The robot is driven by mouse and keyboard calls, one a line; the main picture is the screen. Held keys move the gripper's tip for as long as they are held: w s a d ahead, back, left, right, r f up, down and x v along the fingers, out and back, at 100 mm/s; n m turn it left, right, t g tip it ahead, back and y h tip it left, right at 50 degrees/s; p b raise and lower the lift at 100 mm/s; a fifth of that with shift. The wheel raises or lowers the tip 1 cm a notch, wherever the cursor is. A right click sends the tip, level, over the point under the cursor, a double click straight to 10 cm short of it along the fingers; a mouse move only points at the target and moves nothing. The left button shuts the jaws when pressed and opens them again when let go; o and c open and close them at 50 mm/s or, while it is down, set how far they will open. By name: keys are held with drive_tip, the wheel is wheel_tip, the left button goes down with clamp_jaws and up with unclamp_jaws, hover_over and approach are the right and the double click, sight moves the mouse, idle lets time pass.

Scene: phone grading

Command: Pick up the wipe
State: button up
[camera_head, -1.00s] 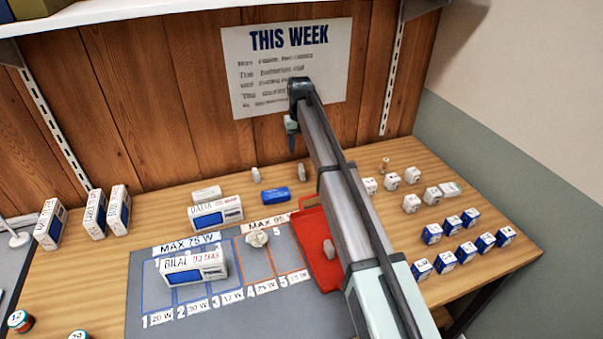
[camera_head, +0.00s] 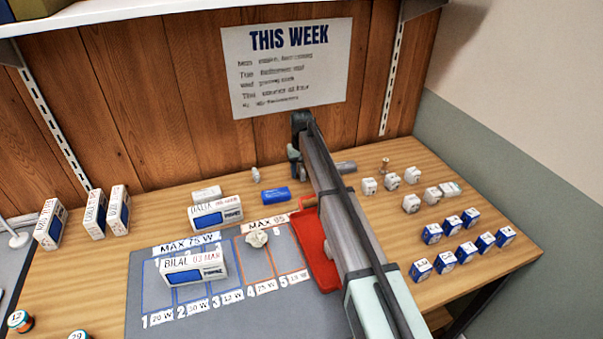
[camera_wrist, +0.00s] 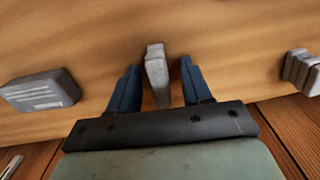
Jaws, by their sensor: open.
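My gripper (camera_wrist: 160,67) is open, its two dark blue fingers pointing down toward the wooden table. A narrow grey piece (camera_wrist: 157,78) stands between the fingers in the wrist view, with a gap on both sides. No label marks the wipe, so I cannot tell for sure that this grey piece is it. In the head view my gripper (camera_head: 294,156) is at the back of the table near the wall; my arm hides its fingertips and the grey piece. A crumpled whitish thing (camera_head: 257,238) lies on the grey mat.
A grey block with printed lines (camera_wrist: 42,91) lies to the left in the wrist view, and a grey ridged piece (camera_wrist: 300,71) to the right. In the head view a blue block (camera_head: 276,195) and red tray (camera_head: 316,246) are near my arm. The wooden wall (camera_head: 200,140) is close behind.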

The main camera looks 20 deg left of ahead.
drive_tip(key=shift+c, duration=0.4)
clamp_jaws()
